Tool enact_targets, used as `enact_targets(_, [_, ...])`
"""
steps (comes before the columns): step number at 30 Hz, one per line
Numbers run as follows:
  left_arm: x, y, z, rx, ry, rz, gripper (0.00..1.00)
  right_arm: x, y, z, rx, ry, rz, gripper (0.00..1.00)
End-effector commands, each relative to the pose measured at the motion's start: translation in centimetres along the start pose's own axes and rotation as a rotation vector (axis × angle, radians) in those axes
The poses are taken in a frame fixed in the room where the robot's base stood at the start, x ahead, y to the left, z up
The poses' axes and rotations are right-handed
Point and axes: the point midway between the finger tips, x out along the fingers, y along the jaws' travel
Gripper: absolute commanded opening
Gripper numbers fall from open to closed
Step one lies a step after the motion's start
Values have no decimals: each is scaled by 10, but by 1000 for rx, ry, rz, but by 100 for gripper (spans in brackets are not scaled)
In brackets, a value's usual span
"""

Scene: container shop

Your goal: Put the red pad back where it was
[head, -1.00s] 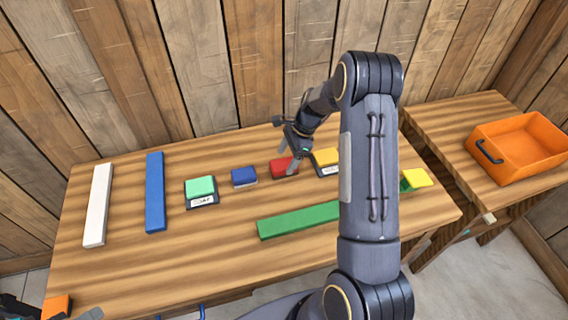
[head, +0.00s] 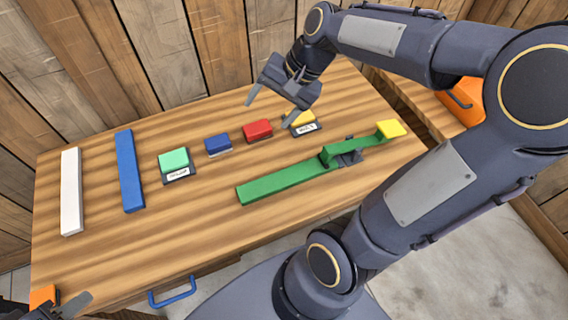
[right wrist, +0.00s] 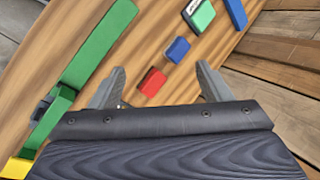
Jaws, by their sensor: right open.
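The red pad (head: 257,131) lies on the wooden table in a row of small pads, between the blue pad (head: 217,145) and a yellow pad (head: 303,119). It also shows in the right wrist view (right wrist: 152,82), between and beyond the fingers. My right gripper (head: 270,108) is open and empty, above and behind the red pad, apart from it. My left gripper (head: 62,305) is only partly in view at the bottom left corner, beside an orange block (head: 43,297); whether it holds the block is unclear.
A green pad on a labelled dark base (head: 174,162), a long blue bar (head: 130,171) and a white bar (head: 72,191) lie left. An orange bin (head: 466,98) stands right, partly hidden by my arm.

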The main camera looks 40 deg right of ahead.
Motion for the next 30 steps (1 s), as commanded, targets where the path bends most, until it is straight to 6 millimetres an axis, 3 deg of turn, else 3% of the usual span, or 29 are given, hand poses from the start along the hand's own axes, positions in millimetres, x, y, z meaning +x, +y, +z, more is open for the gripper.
enact_targets(1, [0,0,0,0,0,0,36,-9,8,29,-135,27,-26,71])
enact_targets(3, [0,0,0,0,0,0,36,-13,22,61,-317,63,-41,71])
enact_targets(6, [0,0,0,0,0,0,36,-11,41,96,-535,115,-46,71])
enact_targets(9, [0,0,0,0,0,0,36,-5,57,118,-692,155,-40,71])
enact_targets(15, [0,0,0,0,0,0,36,2,70,132,-815,190,-29,71])
enact_targets(30, [0,0,0,0,0,0,36,2,70,132,-813,188,-29,71])
